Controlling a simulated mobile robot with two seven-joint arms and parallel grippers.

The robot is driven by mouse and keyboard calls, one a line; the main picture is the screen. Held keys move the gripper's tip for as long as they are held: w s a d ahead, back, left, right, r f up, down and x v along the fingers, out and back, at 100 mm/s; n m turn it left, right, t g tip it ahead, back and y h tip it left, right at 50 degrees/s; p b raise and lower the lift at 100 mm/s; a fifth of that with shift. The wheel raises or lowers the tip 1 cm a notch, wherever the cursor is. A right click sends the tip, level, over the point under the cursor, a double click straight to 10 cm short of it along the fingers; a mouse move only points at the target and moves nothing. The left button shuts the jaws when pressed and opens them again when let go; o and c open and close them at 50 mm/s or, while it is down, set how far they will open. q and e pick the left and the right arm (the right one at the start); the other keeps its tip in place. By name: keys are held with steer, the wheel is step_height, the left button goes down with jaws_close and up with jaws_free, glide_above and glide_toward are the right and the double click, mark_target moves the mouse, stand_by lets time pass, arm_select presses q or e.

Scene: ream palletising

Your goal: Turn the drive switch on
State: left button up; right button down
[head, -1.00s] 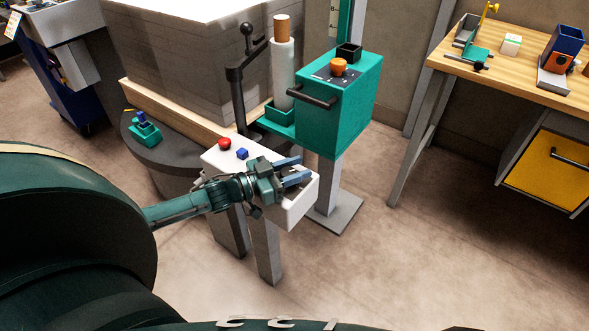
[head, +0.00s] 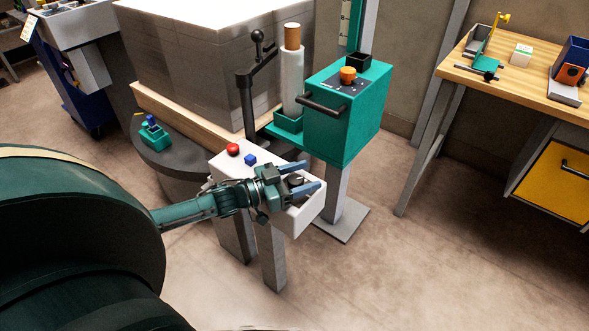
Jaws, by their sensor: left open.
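A white control box (head: 232,164) stands on grey legs in the middle of the head view. On its top are a red round button (head: 232,149) and a small blue block-like control (head: 250,159). My left gripper (head: 306,177) is over the near right end of the box, open, with its two blue fingers pointing right. A dark round part (head: 296,181) shows between the fingers; it may be a knob or switch on the box, and I cannot tell whether the fingers touch it. The gripper body hides part of the box top. My right gripper is not in view.
A teal cabinet (head: 345,125) with an orange knob (head: 347,74) and dark handle (head: 321,105) stands just behind the box. A large paper stack (head: 200,65) is behind left. A wooden bench (head: 510,86) is at right. The floor between is clear.

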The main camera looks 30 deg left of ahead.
arm_select(q)
steer(key=p+v, duration=0.1)
steer(key=v, duration=1.2)
steer(key=shift+p, duration=0.3)
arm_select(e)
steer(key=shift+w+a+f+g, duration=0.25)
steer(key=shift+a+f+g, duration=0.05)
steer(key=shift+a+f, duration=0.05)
